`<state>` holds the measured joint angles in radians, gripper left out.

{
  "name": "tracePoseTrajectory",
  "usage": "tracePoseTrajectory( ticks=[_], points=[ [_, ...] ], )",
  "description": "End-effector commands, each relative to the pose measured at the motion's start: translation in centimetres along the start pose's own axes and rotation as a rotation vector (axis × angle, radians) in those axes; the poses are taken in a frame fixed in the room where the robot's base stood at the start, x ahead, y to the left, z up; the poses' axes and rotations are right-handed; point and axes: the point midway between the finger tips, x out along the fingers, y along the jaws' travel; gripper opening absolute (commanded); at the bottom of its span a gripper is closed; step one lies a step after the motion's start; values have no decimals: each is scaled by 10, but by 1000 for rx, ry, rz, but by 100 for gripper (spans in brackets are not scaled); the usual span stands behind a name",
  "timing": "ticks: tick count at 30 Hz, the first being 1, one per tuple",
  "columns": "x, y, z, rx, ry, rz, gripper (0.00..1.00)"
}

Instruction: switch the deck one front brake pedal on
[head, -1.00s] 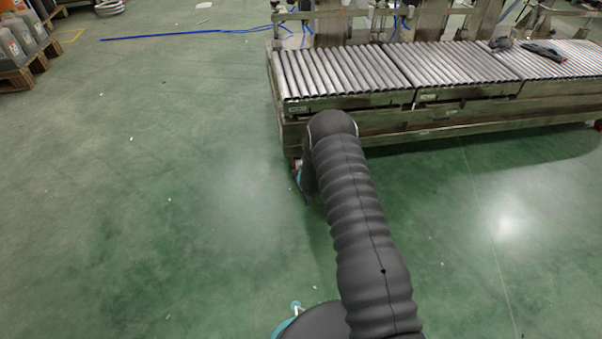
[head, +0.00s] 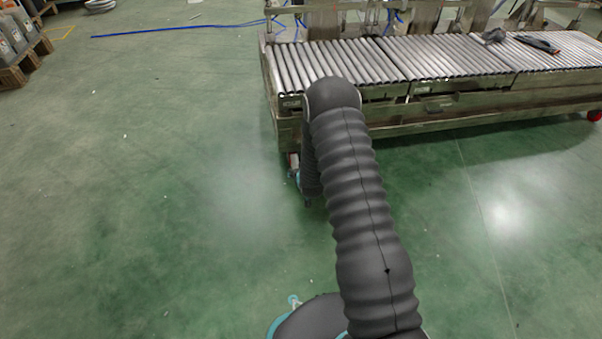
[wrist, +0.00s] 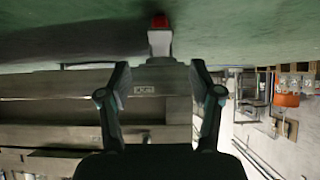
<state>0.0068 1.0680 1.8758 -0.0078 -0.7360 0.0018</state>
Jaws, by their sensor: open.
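A red pedal (wrist: 160,21) shows at the top of the wrist view, on a pale caster (wrist: 160,43) below the deck frame; the wrist picture looks upside down, with the green floor at the top. My gripper (wrist: 160,74) is open and empty, its two fingers spread to either side of the line to the pedal, with a visible gap before it. A small label plate (wrist: 144,90) on the deck's frame shows between the fingers. In the head view my black arm hides part of the deck's near left corner, and the pedal is too small to make out clearly there.
The long roller deck (head: 440,60) runs across the upper right, with a dark tool (head: 537,44) on its rollers. A red caster (head: 594,115) shows at its right end. Open green floor lies to the left. A blue cable (head: 180,32) lies at the back.

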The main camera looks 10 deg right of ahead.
Motion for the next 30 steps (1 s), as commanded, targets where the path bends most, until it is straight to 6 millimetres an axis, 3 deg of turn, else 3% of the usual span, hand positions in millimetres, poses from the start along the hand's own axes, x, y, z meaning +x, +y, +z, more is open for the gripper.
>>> tracePoseTrajectory(
  ticks=[3, 9, 25, 30],
  points=[
    [-15, 0, 0, 0, 0, 0, 65],
    [-27, 0, 0, 0, 0, 0, 65],
    [-27, 0, 1, 0, -4, 0, 65],
    [-28, 0, 24, 0, -105, 0, 65]
  ],
)
